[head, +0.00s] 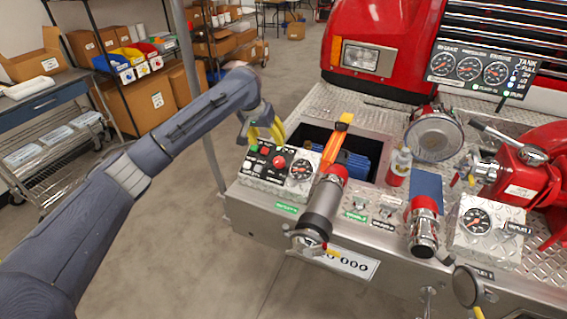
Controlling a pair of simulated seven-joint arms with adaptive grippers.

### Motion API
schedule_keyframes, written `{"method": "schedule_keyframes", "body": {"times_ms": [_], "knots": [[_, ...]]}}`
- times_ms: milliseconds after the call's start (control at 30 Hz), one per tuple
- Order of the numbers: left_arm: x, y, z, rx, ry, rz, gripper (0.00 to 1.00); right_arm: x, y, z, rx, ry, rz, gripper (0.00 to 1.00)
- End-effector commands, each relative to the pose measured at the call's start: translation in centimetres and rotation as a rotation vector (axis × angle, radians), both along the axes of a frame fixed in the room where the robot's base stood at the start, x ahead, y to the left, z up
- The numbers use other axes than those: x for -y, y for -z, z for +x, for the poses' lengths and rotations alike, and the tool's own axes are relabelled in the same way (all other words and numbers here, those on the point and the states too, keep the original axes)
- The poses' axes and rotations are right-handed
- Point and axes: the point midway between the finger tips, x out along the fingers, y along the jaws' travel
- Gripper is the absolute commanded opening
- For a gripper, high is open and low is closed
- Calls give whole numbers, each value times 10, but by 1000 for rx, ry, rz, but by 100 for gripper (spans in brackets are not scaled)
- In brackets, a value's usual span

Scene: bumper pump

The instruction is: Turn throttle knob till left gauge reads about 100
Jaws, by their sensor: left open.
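The control panel (289,182) sits on the left of the diamond-plate bumper, with a red knob (279,161), small red and green buttons and a round dark gauge (301,169). The red knob looks like the throttle knob, but its label is too small to read. The gauge's needle reading is also too small to tell. My left gripper (267,134), with yellow fingers, is open and empty just above and left of the panel, apart from the knob. My right gripper is not in view.
A dark nozzle (320,208) stands right of the panel, and an open compartment with an orange-handled tool (337,141) lies behind. A second gauge box (485,228) and red pump parts (522,180) fill the right. Floor left of the bumper is clear.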

Motion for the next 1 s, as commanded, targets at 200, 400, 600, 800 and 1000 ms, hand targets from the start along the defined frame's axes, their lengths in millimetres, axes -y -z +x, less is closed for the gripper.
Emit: {"method": "schedule_keyframes", "body": {"times_ms": [200,400,600,800,1000], "knots": [[8,36,12,-4,0,-1,61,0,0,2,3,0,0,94],[15,70,25,-6,-1,-2,61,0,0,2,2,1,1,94],[21,102,37,-4,-1,-1,61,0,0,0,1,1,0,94],[26,126,47,-2,-1,-1,61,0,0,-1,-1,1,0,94],[29,140,53,-1,0,-1,61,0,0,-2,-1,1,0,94]]}}
